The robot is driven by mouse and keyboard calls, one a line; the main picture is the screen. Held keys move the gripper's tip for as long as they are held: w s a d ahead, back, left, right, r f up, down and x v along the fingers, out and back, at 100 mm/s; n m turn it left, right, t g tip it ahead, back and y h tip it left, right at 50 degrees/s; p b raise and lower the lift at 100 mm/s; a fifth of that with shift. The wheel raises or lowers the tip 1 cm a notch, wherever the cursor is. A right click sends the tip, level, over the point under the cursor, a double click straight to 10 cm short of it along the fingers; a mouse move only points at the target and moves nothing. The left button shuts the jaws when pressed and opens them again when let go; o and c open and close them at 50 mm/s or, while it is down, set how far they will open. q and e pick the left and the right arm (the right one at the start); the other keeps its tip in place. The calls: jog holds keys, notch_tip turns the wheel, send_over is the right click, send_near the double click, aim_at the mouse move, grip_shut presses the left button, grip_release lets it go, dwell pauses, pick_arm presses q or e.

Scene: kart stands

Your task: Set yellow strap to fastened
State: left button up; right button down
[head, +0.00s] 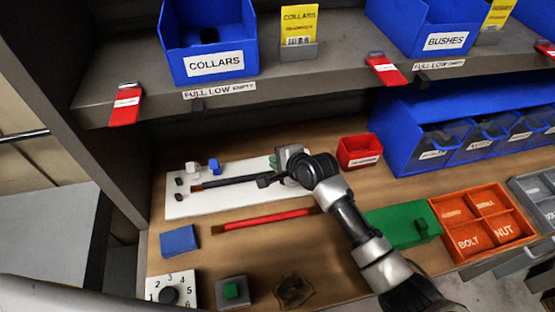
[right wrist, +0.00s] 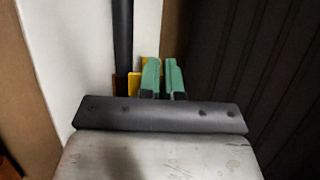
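Small yellow parts (right wrist: 134,86), possibly the yellow strap, show beside and behind my right gripper's green fingers in the right wrist view; I cannot make out the whole strap. In the head view my right gripper (head: 279,162) is at the right end of the white board (head: 205,208), and its wrist hides that area. Its two green fingers (right wrist: 162,78) are close together with a narrow gap; whether they hold anything is unclear. A black bar (head: 238,181) with a brown end lies along the board and also shows in the right wrist view (right wrist: 122,40). My left gripper is not in view.
A red bar (head: 265,221) lies in front of the board. A blue block (head: 179,240), a numbered dial (head: 170,294), a red bin (head: 359,151), a green box (head: 400,228) and an orange tray (head: 482,220) stand around. The shelf (head: 290,85) overhangs the back.

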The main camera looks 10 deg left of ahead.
jog(key=shift+s, duration=0.1)
jog(key=c, duration=1.3)
grip_release()
jog(key=shift+r, duration=0.1)
jog(key=v, duration=1)
jog(key=shift+s+d+r, duration=0.15)
jog(key=shift+d, duration=0.1)
